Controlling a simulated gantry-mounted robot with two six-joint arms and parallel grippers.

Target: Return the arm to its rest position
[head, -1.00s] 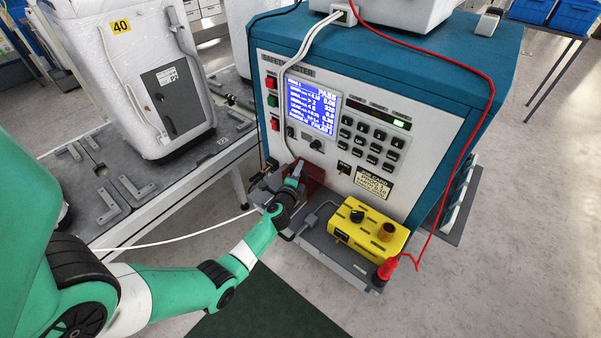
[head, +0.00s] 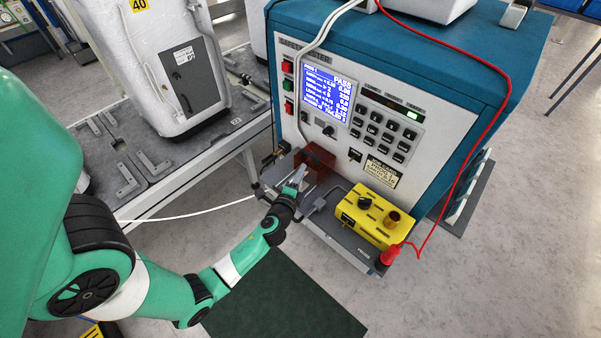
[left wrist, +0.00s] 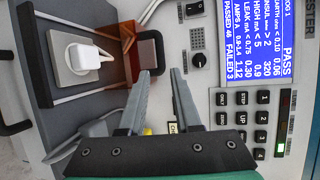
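My left arm reaches in from the left in the head view, bent at the elbow. Its gripper (head: 297,178) is just in front of the tester's lower left, by the dark red see-through cover (head: 318,158). My right gripper is not in view.
The teal and white tester (head: 385,150) shows PASS on its screen (head: 315,92). A yellow box (head: 370,213) and a red probe (head: 389,254) are on its front shelf. White and red cables hang nearby. A white appliance (head: 165,70) stands on the bench at left. A green mat (head: 285,305) lies on the floor.

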